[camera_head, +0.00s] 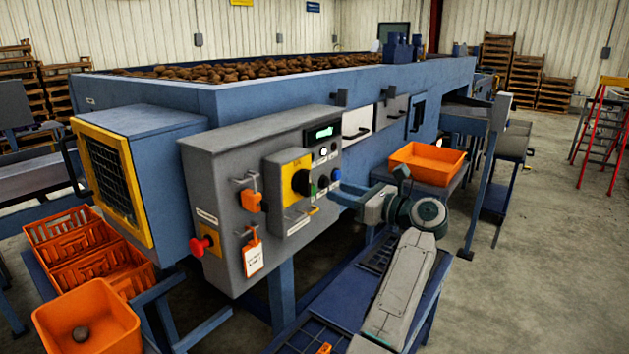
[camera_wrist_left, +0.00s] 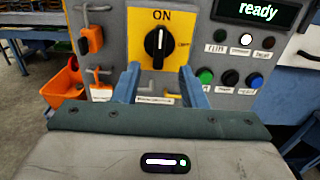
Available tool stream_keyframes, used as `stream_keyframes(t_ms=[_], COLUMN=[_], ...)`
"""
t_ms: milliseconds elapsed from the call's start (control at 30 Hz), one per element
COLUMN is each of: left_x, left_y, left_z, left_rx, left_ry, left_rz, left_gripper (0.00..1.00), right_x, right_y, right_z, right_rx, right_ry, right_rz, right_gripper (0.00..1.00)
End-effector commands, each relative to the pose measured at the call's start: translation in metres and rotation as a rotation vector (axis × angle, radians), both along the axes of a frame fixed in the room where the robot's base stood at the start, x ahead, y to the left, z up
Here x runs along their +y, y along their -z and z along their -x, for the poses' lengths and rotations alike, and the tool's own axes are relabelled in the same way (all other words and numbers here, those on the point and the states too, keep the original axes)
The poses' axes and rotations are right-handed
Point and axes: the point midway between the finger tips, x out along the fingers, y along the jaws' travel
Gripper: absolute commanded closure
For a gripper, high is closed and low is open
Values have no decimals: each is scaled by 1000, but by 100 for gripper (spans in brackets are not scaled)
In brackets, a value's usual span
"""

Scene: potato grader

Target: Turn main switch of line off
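The main switch is a black rotary knob on a yellow plate on the grey control box (camera_head: 225,165). The knob (camera_head: 301,182) also shows in the left wrist view (camera_wrist_left: 158,43), with its white pointer line upright under the word ON. My left gripper (camera_head: 336,193) is in front of the box, just right of the switch in the head view. In the left wrist view its two blue fingers (camera_wrist_left: 158,80) stand apart with nothing between them. The knob is beyond and slightly above the fingertips, apart from them. My right gripper is not in view.
A display (camera_wrist_left: 258,10) reads "ready" above several buttons, including green (camera_wrist_left: 205,77) and blue (camera_wrist_left: 255,80). Left of the switch hang an orange padlock (camera_head: 250,200) and a tag (camera_head: 253,257). A red knob (camera_head: 200,246) sits lower left. An orange crate (camera_head: 428,163) stands right.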

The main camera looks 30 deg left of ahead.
Motion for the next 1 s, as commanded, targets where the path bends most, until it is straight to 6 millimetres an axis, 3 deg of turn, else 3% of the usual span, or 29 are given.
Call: stream_keyframes(t_ms=[200, 400, 833, 867, 1000], left_x=[45, 74, 85, 85, 85], left_y=[-6, -4, 0, 0, 0], left_z=[-3, -5, -6, -6, -6], left_rx=[3, 3, 2, 1, 1], left_ry=[-3, -1, 1, 1, 1], left_rz=[-5, -4, -3, -3, -3], left_gripper=[62, 62, 62, 64, 91], right_x=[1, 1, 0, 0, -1], right_y=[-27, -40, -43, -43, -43], right_z=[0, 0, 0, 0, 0], right_rx=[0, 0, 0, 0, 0], right_ry=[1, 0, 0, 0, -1], right_rz=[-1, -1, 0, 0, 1], right_gripper=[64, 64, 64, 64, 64])
